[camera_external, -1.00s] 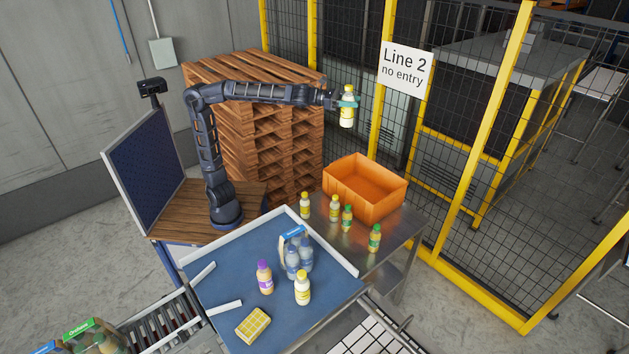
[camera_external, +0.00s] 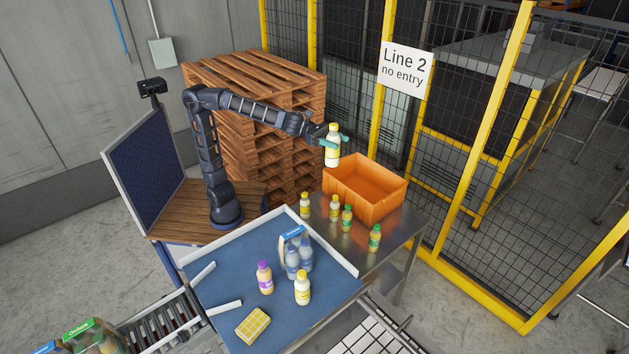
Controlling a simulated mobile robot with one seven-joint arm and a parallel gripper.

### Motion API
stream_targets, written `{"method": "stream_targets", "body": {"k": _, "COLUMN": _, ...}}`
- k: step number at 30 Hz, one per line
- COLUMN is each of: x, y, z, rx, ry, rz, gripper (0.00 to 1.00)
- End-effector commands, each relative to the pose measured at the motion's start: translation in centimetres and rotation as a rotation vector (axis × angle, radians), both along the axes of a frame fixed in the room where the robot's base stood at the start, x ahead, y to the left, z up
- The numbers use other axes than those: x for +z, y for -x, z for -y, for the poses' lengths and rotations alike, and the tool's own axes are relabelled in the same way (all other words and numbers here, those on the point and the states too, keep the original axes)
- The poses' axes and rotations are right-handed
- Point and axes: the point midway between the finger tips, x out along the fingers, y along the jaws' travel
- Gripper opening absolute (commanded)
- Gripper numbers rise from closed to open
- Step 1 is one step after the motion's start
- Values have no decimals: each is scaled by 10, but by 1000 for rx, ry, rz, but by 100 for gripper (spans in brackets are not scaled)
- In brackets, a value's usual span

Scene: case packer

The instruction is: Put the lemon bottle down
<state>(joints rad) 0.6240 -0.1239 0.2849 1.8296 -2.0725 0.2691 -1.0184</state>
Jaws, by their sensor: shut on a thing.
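The lemon bottle (camera_external: 332,152), pale with a yellow cap and yellow label, is held upright in the air. My gripper (camera_external: 333,141) is shut around its upper part with teal fingers. The bottle hangs above the left back side of the orange crate (camera_external: 372,200) in the picture; I cannot tell whether it is over the crate or just behind it. The crate stands on a steel table (camera_external: 392,228) and looks empty in the part I can see.
Several small yellow- and green-capped bottles (camera_external: 347,217) stand on the steel table before the crate. The blue table (camera_external: 225,300) holds a water pack (camera_external: 298,257), a purple-capped bottle (camera_external: 265,278), a yellow-capped bottle (camera_external: 302,288) and a yellow box (camera_external: 253,325). A yellow fence (camera_external: 478,150) runs behind.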

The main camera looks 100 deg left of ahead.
Motion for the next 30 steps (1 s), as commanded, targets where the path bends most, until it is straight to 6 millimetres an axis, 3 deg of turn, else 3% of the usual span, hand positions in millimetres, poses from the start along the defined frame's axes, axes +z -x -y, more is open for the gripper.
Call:
{"method": "stream_targets", "body": {"k": 6, "x": -38, "y": 46, "z": 77, "rx": -204, "ry": -1, "rz": 0, "gripper": 14}}
{"method": "stream_targets", "body": {"k": 11, "x": -66, "y": 88, "z": 127, "rx": -354, "ry": 0, "rz": -1, "gripper": 14}}
{"method": "stream_targets", "body": {"k": 18, "x": -108, "y": 162, "z": 190, "rx": -585, "ry": -2, "rz": -1, "gripper": 14}}
{"method": "stream_targets", "body": {"k": 24, "x": -137, "y": 222, "z": 226, "rx": -754, "ry": -1, "rz": 0, "gripper": 14}}
{"method": "stream_targets", "body": {"k": 30, "x": -154, "y": 260, "z": 243, "rx": -856, "ry": 0, "rz": 2, "gripper": 14}}
